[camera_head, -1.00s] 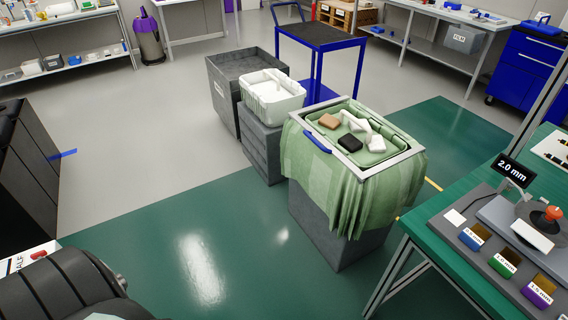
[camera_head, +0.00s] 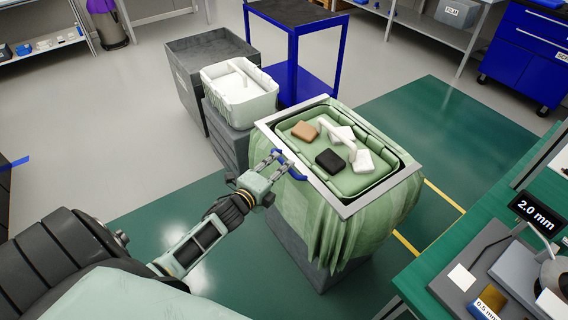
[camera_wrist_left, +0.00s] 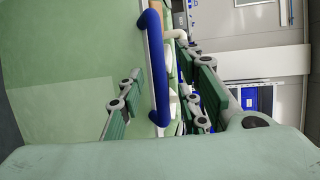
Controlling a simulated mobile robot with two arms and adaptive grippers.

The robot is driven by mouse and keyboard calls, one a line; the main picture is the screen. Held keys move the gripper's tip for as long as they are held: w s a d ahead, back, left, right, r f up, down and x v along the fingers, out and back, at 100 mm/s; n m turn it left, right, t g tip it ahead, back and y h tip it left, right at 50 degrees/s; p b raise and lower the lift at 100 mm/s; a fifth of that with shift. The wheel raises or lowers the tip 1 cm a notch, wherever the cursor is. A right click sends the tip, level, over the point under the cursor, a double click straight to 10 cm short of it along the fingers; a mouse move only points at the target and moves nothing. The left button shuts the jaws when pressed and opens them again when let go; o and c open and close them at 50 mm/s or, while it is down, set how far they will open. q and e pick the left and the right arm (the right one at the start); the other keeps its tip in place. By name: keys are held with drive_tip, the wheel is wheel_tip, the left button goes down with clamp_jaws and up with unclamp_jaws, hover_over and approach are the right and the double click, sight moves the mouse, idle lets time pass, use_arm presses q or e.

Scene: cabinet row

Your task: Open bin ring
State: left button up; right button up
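The bin ring (camera_head: 382,191) is a grey rectangular frame lying on top of a bin draped in a pale green liner (camera_head: 310,227). A blue handle (camera_head: 298,174) sticks out from its left side. My left gripper (camera_head: 279,160) is at this handle, with its fingers apart. In the left wrist view the blue handle (camera_wrist_left: 156,65) runs between the open fingers, and gaps show on both sides of it. My right gripper is not in view.
Inside the liner lie a brown block (camera_head: 304,130), a black block (camera_head: 329,160) and white pieces. A white crate (camera_head: 240,92) on a grey bin stands behind left, near a blue cart (camera_head: 296,50). A green workbench (camera_head: 470,225) stands close on the right.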

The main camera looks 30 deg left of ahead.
sight(284, 161)
use_arm(q)
drive_tip(key=shift+w+f, duration=0.25)
drive_tip(key=shift+w, duration=0.9)
drive_tip(key=shift+w+f, duration=0.15)
drive_tip(key=shift+w, duration=0.35)
drive_tip(key=c, duration=0.5)
clamp_jaws()
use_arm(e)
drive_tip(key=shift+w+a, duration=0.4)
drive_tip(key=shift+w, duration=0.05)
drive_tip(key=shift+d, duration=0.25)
